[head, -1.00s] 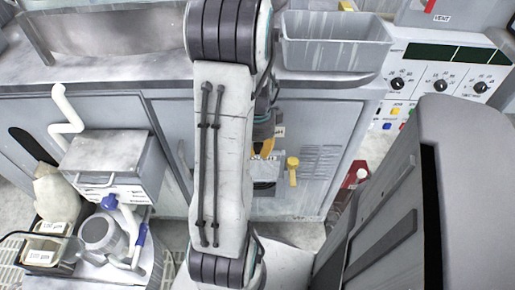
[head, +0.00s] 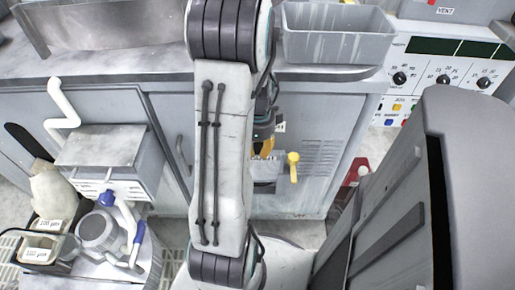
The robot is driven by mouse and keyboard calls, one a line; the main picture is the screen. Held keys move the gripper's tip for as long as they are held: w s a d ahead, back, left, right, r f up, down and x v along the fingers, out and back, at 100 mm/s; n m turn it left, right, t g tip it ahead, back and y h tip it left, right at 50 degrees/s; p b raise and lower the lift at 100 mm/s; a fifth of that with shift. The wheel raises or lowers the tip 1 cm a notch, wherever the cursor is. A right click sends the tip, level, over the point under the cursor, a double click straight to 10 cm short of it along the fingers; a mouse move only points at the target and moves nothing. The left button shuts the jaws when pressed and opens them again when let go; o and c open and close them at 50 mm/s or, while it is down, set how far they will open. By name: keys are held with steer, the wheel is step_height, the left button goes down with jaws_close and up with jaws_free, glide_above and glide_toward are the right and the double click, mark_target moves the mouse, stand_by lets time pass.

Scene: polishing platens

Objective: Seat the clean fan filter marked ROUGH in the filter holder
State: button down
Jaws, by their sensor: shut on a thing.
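My gripper (head: 263,139) shows only in part beside my pale arm link, in front of the grey cabinet. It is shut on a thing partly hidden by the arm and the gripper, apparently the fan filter. A pale label with dark lettering, perhaps ROUGH (head: 264,158), shows just below the fingers; I cannot tell whether it is on the filter or the holder. A grey opening or ledge (head: 266,173) lies below, in the cabinet front, and may be the filter holder. A yellow handle (head: 293,166) stands to its right. Contact between them cannot be told.
A grey basin (head: 337,48) is on the counter above. A control panel (head: 445,80) with knobs is at right. A grey box (head: 108,158), a round canister (head: 100,232) and labelled trays (head: 42,250) crowd the left. A large dark-edged grey body fills the right foreground.

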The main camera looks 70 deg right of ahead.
steer(key=shift+f+b, duration=2.7)
steer(key=shift+f, duration=0.55)
steer(key=c, duration=1.2)
jaws_free()
step_height(320, 180, up, 12)
steer(key=shift+w+r, duration=0.1)
